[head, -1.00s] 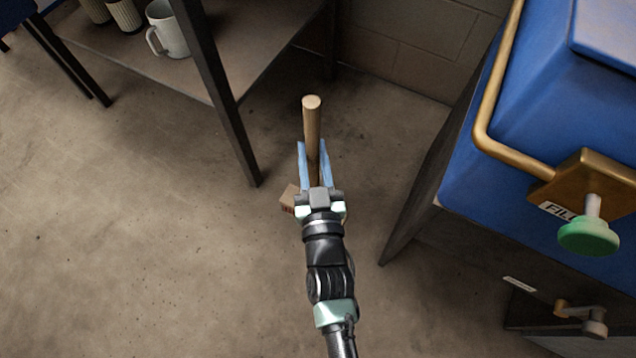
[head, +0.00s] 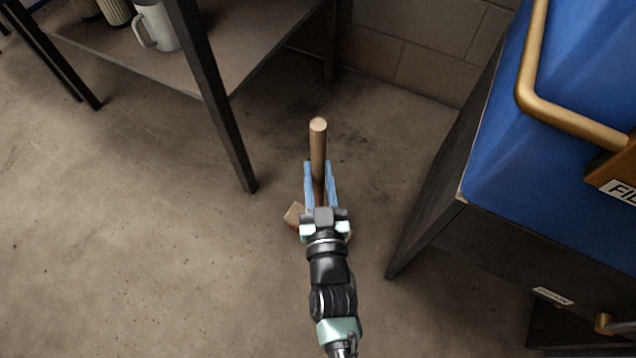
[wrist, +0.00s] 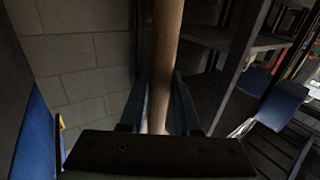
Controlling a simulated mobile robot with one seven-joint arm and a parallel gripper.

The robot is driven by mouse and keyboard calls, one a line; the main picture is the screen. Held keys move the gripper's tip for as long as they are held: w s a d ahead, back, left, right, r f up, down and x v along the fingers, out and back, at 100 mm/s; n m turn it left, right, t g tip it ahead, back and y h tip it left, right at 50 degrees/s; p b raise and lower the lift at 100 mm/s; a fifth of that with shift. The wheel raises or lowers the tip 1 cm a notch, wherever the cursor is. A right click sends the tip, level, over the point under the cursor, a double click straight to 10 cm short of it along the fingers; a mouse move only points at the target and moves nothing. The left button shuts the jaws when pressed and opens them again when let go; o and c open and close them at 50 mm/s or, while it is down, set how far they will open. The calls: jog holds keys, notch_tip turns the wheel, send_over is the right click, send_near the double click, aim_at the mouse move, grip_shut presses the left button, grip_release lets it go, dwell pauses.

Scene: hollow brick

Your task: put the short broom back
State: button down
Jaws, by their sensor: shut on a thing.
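The short broom shows as an upright wooden handle (head: 318,140) in the middle of the head view. A tan block-like part (head: 294,214), likely the broom's head, shows low behind my gripper; most of it is hidden. My gripper (head: 320,172) is shut on the handle, with a blue finger on each side of it. In the wrist view the handle (wrist: 165,60) runs up between the two fingers (wrist: 160,105). I cannot tell whether the broom touches the floor.
A dark-legged shelf (head: 215,95) with a light mug (head: 156,27) stands at the left. A blue machine (head: 560,150) with a brass rail (head: 535,90) sits on a dark cabinet (head: 440,170) at the right. A block wall (head: 420,50) closes the back. Floor between is clear.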

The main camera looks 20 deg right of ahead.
jog(key=shift+f+b, duration=0.6)
jog(key=shift+f, duration=0.65)
jog(key=c, duration=1.1)
grip_release()
jog(key=shift+f, duration=0.2)
jog(key=o, duration=0.5)
jog(key=shift+c, duration=0.2)
jog(key=shift+r, duration=0.2)
jog(key=shift+s+a+r+p, duration=0.1)
jog(key=shift+s+p, duration=0.2)
jog(key=p+v, duration=0.5)
jog(key=v, duration=0.6)
jog(key=shift+s+p, duration=0.15)
jog(key=shift+p, duration=0.15)
